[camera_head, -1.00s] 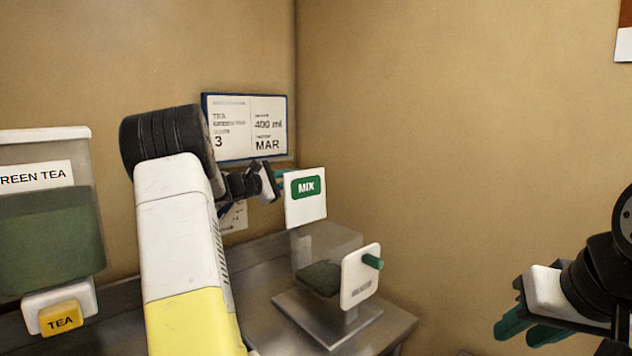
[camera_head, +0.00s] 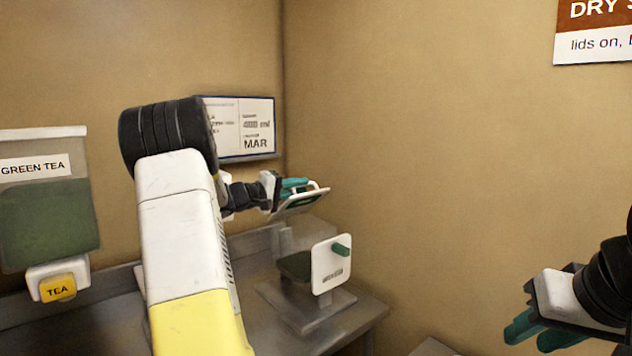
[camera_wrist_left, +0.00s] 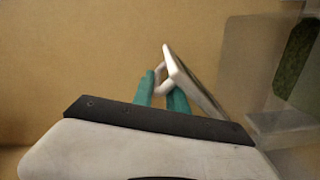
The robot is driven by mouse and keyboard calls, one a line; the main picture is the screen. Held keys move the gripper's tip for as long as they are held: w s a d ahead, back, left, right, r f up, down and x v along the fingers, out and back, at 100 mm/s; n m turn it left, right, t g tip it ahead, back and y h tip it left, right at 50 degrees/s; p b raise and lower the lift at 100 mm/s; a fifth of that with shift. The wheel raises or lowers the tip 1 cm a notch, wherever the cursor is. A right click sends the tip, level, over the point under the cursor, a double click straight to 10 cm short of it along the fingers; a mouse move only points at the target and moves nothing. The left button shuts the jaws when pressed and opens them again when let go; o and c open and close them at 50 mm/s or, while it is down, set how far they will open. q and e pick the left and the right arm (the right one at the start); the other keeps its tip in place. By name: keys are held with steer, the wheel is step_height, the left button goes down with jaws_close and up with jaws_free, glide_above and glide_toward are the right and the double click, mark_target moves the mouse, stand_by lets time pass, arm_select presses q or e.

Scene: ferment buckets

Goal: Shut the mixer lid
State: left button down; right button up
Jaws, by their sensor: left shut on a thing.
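The mixer (camera_head: 331,263) stands on the metal counter, with a white front plate, a green knob and dark contents in a clear body. My right gripper (camera_head: 534,330) is at the lower right, away from the mixer, fingers apart and empty.
A green tea dispenser (camera_head: 47,206) with a yellow TEA tag hangs at the left. A recipe board (camera_head: 247,128) is on the wall behind. The metal counter (camera_head: 362,311) has bare room right of the mixer. A sign (camera_head: 600,38) hangs at upper right.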

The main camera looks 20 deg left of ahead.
arm_select(q)
steer(key=s+d+f+m, duration=0.3)
steer(key=d+f, duration=0.3)
steer(key=f, duration=0.2)
steer(key=shift+m+h, duration=0.3)
steer(key=shift+m, duration=0.6)
steer(key=shift+f, duration=0.1)
steer(key=c, duration=1.5)
jaws_free()
steer(key=shift+f, duration=0.1)
steer(key=v, duration=0.8)
steer(key=shift+a+r, duration=0.3)
